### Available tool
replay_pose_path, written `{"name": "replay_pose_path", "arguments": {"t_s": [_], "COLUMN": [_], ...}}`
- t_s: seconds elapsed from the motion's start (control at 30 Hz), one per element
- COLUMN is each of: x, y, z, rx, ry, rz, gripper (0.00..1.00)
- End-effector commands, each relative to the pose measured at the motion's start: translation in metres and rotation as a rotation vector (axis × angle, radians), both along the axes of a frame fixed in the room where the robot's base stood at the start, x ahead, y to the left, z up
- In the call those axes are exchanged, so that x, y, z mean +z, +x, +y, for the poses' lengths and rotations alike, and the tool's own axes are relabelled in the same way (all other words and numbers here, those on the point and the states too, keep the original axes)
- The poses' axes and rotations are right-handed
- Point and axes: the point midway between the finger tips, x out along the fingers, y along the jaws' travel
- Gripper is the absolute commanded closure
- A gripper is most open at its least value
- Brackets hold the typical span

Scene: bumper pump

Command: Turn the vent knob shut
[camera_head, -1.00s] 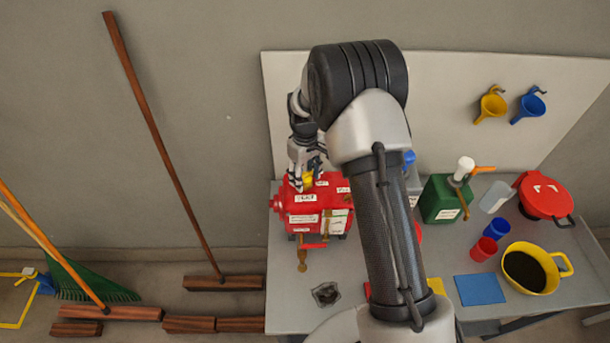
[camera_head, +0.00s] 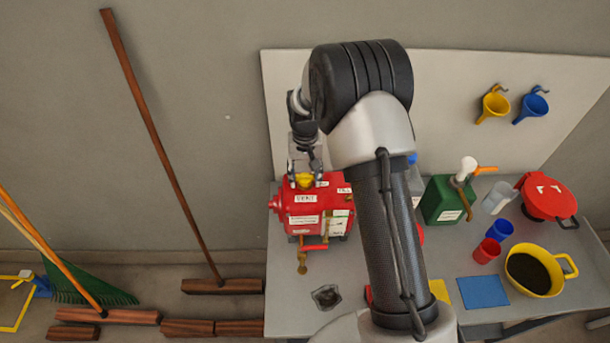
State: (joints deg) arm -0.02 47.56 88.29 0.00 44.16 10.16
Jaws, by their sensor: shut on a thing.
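The red pump (camera_head: 318,209) stands on the grey bench, with white labels on its front and top; one near the knob reads like "VENT". The yellow vent knob (camera_head: 304,180) sits on top of the pump at its left. My gripper (camera_head: 305,176) points down over the pump, its fingers on either side of the yellow knob and shut on it. My arm crosses the middle of the view and hides part of the bench to the right of the pump.
A green container (camera_head: 442,202), red and blue cups, a yellow jug (camera_head: 533,270) and a red lidded pot (camera_head: 548,197) stand on the right of the bench. A drain (camera_head: 326,297) lies before the pump. Yellow and blue funnels hang behind.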

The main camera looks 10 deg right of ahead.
Motion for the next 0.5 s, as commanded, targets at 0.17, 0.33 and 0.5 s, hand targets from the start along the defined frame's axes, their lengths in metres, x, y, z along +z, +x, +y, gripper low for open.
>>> {"name": "replay_pose_path", "arguments": {"t_s": [0.17, 0.33, 0.5], "x": [0.0005, 0.0006, 0.0006], "y": [0.0004, 0.0004, 0.0005], "z": [-0.0001, -0.0001, 0.0], "rx": [-0.029, -0.037, -0.037], "ry": [0.0, 0.0, 0.001], "rz": [-0.001, -0.001, -0.001], "gripper": [0.76, 0.76, 0.76]}}
